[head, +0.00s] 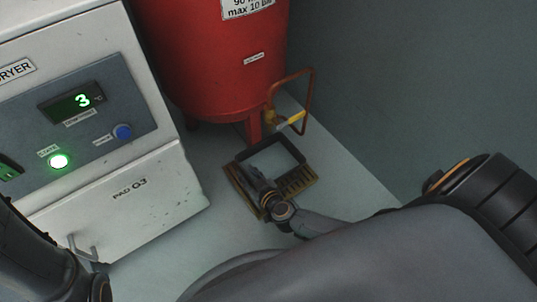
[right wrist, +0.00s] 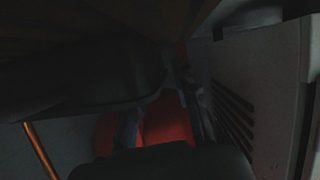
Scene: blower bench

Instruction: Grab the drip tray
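The drip tray appears to be the dark-rimmed, pale-bottomed square (head: 291,148) on the floor below the red tank. Brown slatted pieces (head: 299,180) show along its near and right sides; I cannot tell if they belong to it. My right gripper (head: 258,178) is low at the tray's near left part and covers some of it. Its fingers are small and dark, so I cannot tell if they are open, shut or touching the tray. The right wrist view is very dark, with brown slats at the top. My left arm shows at lower left, its gripper out of frame.
The red tank (head: 210,60) stands just behind the tray. A copper pipe loop (head: 311,90) with a yellow valve (head: 297,117) rises at the tray's back right. The white dryer cabinet (head: 125,200) stands at left. Bare floor (head: 195,235) lies between the cabinet and tray.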

